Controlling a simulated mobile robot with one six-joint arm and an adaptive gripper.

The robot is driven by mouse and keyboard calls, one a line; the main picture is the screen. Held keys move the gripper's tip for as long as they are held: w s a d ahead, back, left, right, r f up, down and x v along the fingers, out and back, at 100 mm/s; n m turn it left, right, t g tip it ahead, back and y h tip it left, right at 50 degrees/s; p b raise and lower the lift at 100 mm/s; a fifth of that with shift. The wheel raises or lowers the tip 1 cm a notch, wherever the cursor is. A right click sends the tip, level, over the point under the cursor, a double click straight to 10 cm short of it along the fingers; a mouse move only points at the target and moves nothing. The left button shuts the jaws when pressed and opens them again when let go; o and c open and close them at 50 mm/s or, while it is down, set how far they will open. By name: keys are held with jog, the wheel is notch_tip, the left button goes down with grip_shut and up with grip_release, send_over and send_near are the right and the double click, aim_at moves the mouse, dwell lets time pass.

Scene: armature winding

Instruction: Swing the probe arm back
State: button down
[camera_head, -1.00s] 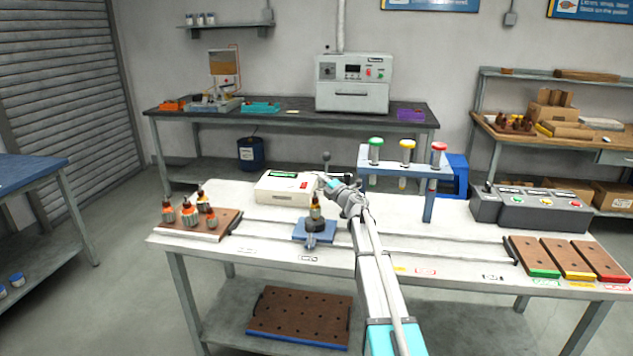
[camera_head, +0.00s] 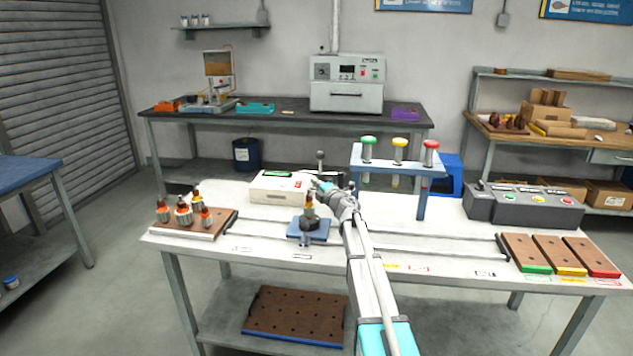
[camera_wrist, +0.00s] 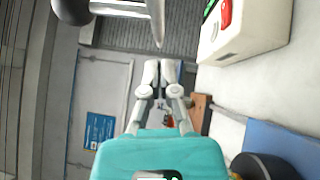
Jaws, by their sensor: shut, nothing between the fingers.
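A metal probe arm with a dark ball knob (camera_wrist: 72,10) and a thin pointed tip crosses the top left of the wrist view. In the head view its dark knob (camera_head: 320,155) stands upright behind my gripper. My gripper (camera_wrist: 160,68) is shut and empty, its fingers near the pointed tip; I cannot tell whether they touch. In the head view my gripper (camera_head: 321,185) is above and right of an armature (camera_head: 309,213) in a blue fixture (camera_head: 300,235). The white tester box (camera_head: 278,188) with a green display and red button is just behind; its corner shows in the wrist view (camera_wrist: 255,30).
A brown board (camera_head: 225,222) with several armatures stands at the left. A blue rack (camera_head: 423,200) with green, yellow and red-capped posts stands right of my gripper. A grey control box (camera_head: 525,208) and three coloured trays (camera_head: 560,258) are at the right. The front middle is clear.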

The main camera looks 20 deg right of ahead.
jog(key=a+b+v, duration=0.1)
jog(key=v, duration=1)
jog(key=shift+s, duration=0.2)
jog(key=shift+d, duration=0.1)
